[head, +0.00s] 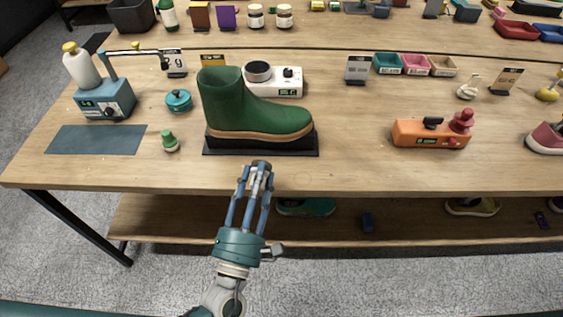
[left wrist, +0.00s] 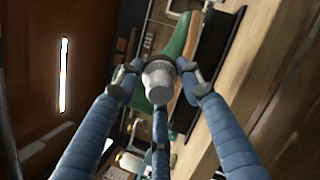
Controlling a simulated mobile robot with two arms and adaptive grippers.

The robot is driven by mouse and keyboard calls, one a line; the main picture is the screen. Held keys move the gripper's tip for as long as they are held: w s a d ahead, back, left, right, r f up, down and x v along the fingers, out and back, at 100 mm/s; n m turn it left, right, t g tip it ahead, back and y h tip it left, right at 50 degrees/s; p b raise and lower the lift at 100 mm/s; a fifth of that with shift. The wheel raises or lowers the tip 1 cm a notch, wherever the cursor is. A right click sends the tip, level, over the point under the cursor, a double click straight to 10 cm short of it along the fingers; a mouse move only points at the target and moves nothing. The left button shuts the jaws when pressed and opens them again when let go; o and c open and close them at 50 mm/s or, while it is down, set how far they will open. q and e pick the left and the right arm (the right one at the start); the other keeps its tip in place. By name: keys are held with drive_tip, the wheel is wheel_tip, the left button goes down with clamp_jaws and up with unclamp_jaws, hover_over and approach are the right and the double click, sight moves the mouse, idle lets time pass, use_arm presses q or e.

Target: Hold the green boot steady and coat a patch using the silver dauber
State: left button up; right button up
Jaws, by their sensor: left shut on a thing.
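The green boot (head: 245,110) with a tan sole stands upright, toe to the right, on a black plate (head: 290,147) near the table's front edge. My left gripper (head: 259,169) is in front of that edge, just short of the plate. In the left wrist view, its fingers (left wrist: 160,82) are shut around the silver dauber (left wrist: 158,75). The boot (left wrist: 178,40) shows behind the dauber there; I cannot tell whether they touch. In the head view the fingers mostly hide the dauber. My right gripper is not in view.
A white device (head: 288,85) stands behind the boot. A small green-topped bottle (head: 169,141) and a teal pot (head: 178,100) are to its left. An orange device (head: 432,133) is to the right. Bare tabletop (head: 355,160) lies between the boot and that device. A lower shelf (head: 160,218) holds shoes.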

sight(252, 169)
use_arm(q)
drive_tip(key=shift+s+a+f+n+y, duration=0.25)
drive_tip(key=shift+s+a+n+y, duration=0.2)
drive_tip(key=shift+a, duration=0.25)
drive_tip(key=shift+w+a, duration=0.1)
drive_tip(key=shift+w, duration=1.9)
